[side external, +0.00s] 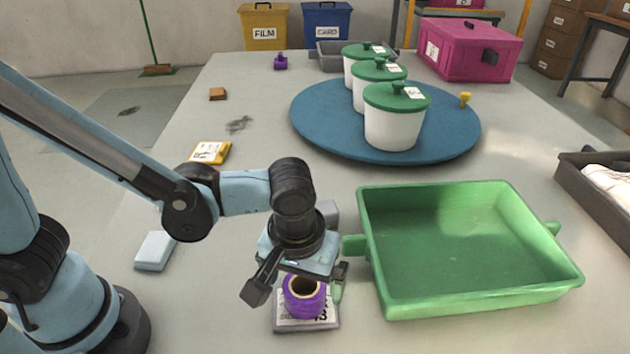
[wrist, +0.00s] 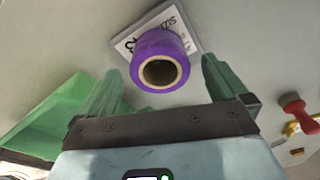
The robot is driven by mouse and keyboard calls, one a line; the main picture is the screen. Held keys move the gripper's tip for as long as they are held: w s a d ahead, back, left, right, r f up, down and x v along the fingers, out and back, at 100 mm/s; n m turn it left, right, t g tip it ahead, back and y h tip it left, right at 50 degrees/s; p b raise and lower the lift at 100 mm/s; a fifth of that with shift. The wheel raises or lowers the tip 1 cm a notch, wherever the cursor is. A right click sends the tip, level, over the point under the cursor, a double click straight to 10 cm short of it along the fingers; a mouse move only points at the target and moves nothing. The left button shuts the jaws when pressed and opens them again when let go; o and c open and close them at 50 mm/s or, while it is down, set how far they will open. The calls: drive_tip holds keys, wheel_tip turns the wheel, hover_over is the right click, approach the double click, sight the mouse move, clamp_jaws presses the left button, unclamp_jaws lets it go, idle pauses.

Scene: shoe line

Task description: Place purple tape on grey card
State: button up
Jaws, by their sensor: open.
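The purple tape (side external: 304,303) is a roll standing on end with its hollow core facing up. It rests on the grey card (side external: 290,326), which has a white printed label. In the wrist view the purple tape (wrist: 150,50) covers part of the card (wrist: 184,18), whose label shows beyond the roll. My gripper (side external: 298,288) is open just above the card, with one finger to each side of the roll. In the wrist view the open fingers (wrist: 162,68) are apart from the tape, with a gap on both sides.
A green tray (side external: 450,245) stands close to the right of my gripper. A blue round board (side external: 310,125) behind carries white tubs with green lids (side external: 392,127). A pale blue block (side external: 155,250) and a yellow labelled item (side external: 211,152) lie left. A dark tray (side external: 575,175) is at far right.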

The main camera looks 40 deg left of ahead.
wheel_tip(320, 180, up, 9)
drive_tip(key=s, duration=0.1)
drive_tip(key=w+a+m+t, duration=0.3)
drive_tip(key=a+t, duration=0.3)
drive_tip(key=a, duration=1.2)
drive_tip(key=shift+w+a+r+m+h, duration=0.2)
drive_tip(key=shift+a+r+m+h, duration=0.1)
drive_tip(key=shift+m, duration=0.5)
